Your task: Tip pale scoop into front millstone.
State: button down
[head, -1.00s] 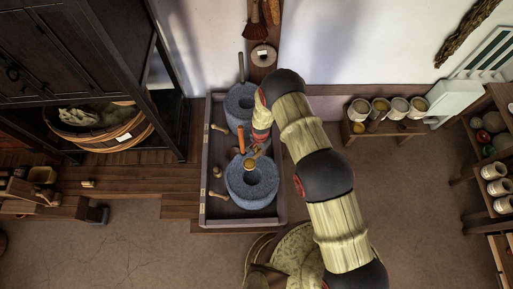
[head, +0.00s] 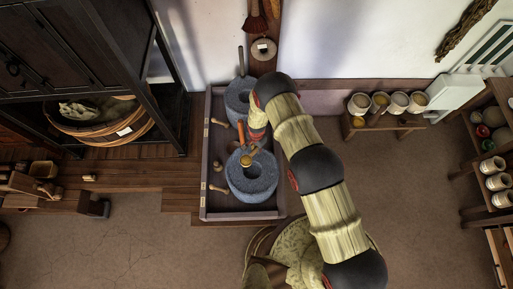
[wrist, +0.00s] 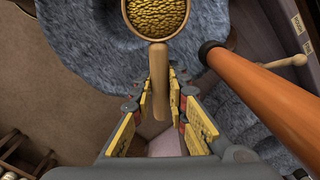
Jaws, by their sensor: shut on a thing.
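The pale scoop (wrist: 158,16) is full of yellow grain in the wrist view. Its handle runs back between the fingers of my gripper (wrist: 161,104), which is shut on it. In the head view the scoop (head: 247,160) shows small, over the far left part of the front millstone (head: 266,187), beside its centre hole. The scoop looks about level, with the grain inside it. The grey stone of the front millstone fills the upper wrist view; the height of the scoop above it is hard to tell. My arm partly hides the gripper in the head view.
An orange handle (wrist: 262,88) stands close to the right of the scoop in the wrist view. The back millstone (head: 236,98) is behind, in the same wooden tray (head: 208,170). Wooden pegs lie along the tray's left side. A bench (head: 385,127) with several pots is right.

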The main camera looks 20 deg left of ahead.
jog(key=shift+f+b, duration=0.4)
jog(key=shift+f, duration=1.2)
jog(key=shift+w+b, duration=0.1)
jog(key=shift+b, duration=0.2)
jog(key=shift+a+y+b, duration=0.1)
jog(key=shift+y+b, duration=0.2)
jog(key=shift+b, duration=0.25)
jog(key=shift+t+b, duration=0.3)
jog(key=shift+b, duration=0.75)
jog(key=b, duration=0.4)
jog(key=shift+w+r+y+b, duration=0.1)
jog(key=shift+r+y+b, duration=0.1)
jog(key=shift+y+b, duration=0.2)
jog(key=shift+b, duration=1.8)
